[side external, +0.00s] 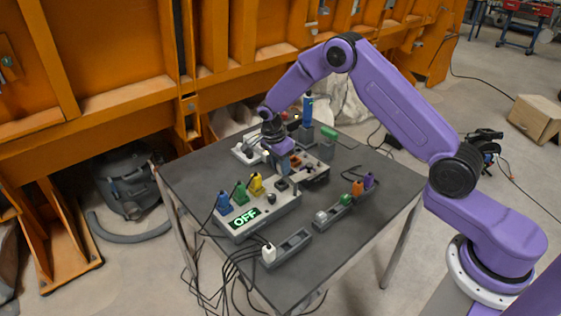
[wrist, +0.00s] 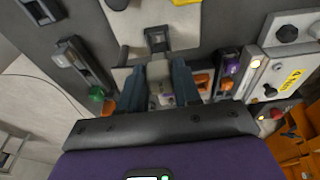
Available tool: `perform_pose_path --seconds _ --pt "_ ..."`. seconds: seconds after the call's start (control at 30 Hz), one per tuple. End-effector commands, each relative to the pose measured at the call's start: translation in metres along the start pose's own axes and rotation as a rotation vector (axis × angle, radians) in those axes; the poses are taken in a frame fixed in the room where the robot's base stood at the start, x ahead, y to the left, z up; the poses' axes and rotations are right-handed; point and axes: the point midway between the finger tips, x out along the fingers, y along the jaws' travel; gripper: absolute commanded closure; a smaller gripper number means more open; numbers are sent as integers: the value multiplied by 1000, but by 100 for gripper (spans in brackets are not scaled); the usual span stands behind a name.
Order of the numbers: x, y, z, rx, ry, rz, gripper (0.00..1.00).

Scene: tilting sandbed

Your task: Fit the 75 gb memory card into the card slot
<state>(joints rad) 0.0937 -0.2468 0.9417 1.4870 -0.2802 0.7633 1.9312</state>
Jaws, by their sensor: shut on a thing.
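My gripper (side external: 283,163) points down over the grey-white board on the table. In the wrist view its two blue-grey fingers (wrist: 168,84) are shut on a small greyish-beige piece, which I take to be the memory card (wrist: 160,76). The fingers cover much of it, and no "75 gb" label is readable. A dark rectangular holder (wrist: 157,39) lies just beyond the fingertips; it may be the card slot, but I cannot tell for sure. In the side view, a dark square fitting (side external: 282,184) is on the board close to the fingertips. I cannot tell whether the card touches anything.
A panel with an "OFF" display (side external: 244,217) and blue, green and yellow plugs stands front left. Grey racks (side external: 287,248) hold a white plug and several coloured pieces. A blue upright piece (side external: 307,110) stands behind. Bare dark tabletop (side external: 185,176) shows at the left.

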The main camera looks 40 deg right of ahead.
Motion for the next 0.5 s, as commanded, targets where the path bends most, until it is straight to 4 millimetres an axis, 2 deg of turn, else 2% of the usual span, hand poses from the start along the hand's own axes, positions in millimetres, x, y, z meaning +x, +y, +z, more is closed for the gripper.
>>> perform_pose_path --seconds 0.23,0.5 --pt "15 0 3 0 0 0 100" --pt "20 0 4 1 -1 -2 100"
